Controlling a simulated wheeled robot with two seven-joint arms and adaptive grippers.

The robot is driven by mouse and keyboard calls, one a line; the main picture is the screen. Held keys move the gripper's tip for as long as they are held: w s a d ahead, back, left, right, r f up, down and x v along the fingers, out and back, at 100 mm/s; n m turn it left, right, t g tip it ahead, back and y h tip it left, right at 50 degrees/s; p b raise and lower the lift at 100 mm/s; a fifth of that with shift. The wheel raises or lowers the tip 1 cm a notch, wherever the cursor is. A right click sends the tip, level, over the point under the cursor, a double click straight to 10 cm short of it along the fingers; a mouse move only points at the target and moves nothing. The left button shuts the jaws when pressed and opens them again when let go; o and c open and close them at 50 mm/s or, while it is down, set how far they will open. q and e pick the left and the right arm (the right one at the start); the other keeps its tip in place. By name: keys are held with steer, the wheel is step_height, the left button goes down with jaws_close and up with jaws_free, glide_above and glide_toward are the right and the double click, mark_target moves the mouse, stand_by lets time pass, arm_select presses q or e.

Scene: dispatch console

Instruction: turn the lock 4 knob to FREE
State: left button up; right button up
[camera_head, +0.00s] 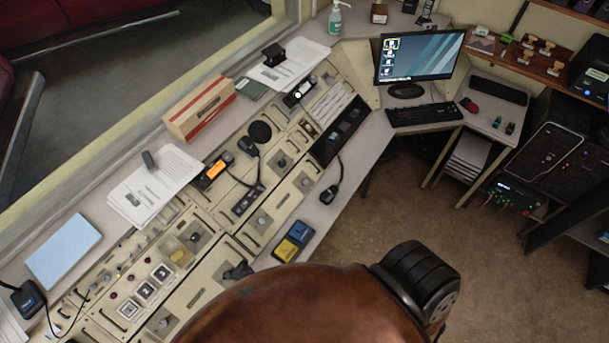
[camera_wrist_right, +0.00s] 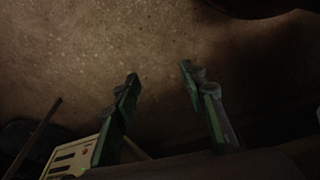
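The cream console (camera_head: 222,225) runs diagonally across the head view. Several round knobs sit on square plates in its panels, among them one near the middle (camera_head: 263,220), one farther along (camera_head: 283,161) and one at the lower left (camera_head: 162,321). Their labels are too small to read, so I cannot tell which is the lock 4 knob or where it points. My right gripper (camera_wrist_right: 159,75) is open and empty in the right wrist view, its two green-and-grey fingers apart over the brown floor. Neither gripper can be made out in the head view.
A rounded brown shape (camera_head: 310,305) hides the console's near edge. Papers (camera_head: 155,188), a cardboard box (camera_head: 199,107), an orange-screened device (camera_head: 217,167) and a corded handset (camera_head: 329,194) lie on or by the console. A monitor (camera_head: 418,55) stands beyond. Carpet (camera_head: 400,200) is open to the right.

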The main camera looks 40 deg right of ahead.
steer(key=w+r+t+p, duration=0.1)
steer(key=w+r+p, duration=0.25)
steer(key=r, duration=1.05)
steer(key=w+a+r+p, duration=0.15)
steer(key=w+r, duration=0.25)
steer(key=r, duration=1)
steer(key=w+r+t+p, duration=0.1)
steer(key=w+r+p, duration=0.25)
steer(key=r, duration=1.05)
steer(key=w+a+r+n+y, duration=0.2)
steer(key=w+a, duration=0.3)
steer(key=w+a+f+n+y, duration=0.1)
steer(key=w+a+f+n, duration=0.15)
steer(key=w+a, duration=0.3)
steer(key=m+h+p, duration=0.1)
steer(key=m+h, duration=0.1)
glide_toward(305, 181)
steer(key=f, duration=0.2)
steer(key=shift+w+x, duration=0.15)
steer(key=shift+x, duration=1.6)
steer(key=shift+w+x, duration=0.15)
steer(key=shift+x, duration=1.55)
